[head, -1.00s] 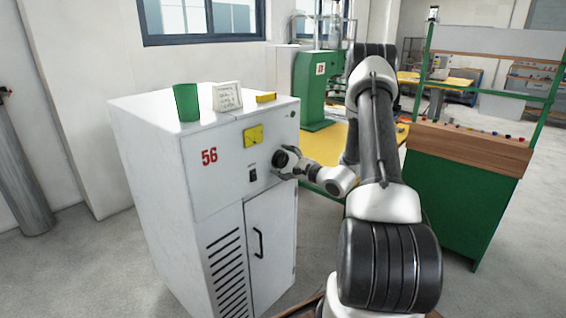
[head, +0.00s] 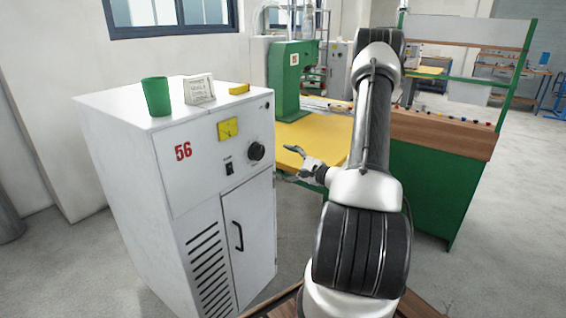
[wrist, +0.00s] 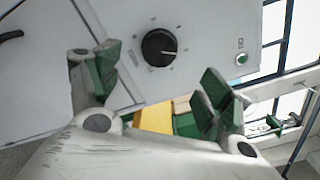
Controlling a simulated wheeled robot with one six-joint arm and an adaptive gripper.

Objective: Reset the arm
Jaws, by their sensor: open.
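My gripper (head: 299,161) is open and empty, to the right of the white cabinet marked 56 (head: 130,145) and apart from it. In the wrist view my two green-padded fingers (wrist: 160,92) are spread, with nothing between them. The black round knob (head: 256,151) on the cabinet's front panel is free of the fingers. It also shows in the wrist view (wrist: 159,47), beyond the fingertips, with a white pointer line. My arm extends forward and bends back toward the cabinet.
A green cup (head: 156,97), a small lettered card (head: 199,90) and a yellow block (head: 239,89) stand on the cabinet top. A yellow table (head: 316,140) with a green machine (head: 290,75) is behind my gripper. A green-sided bench (head: 428,190) stands to the right.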

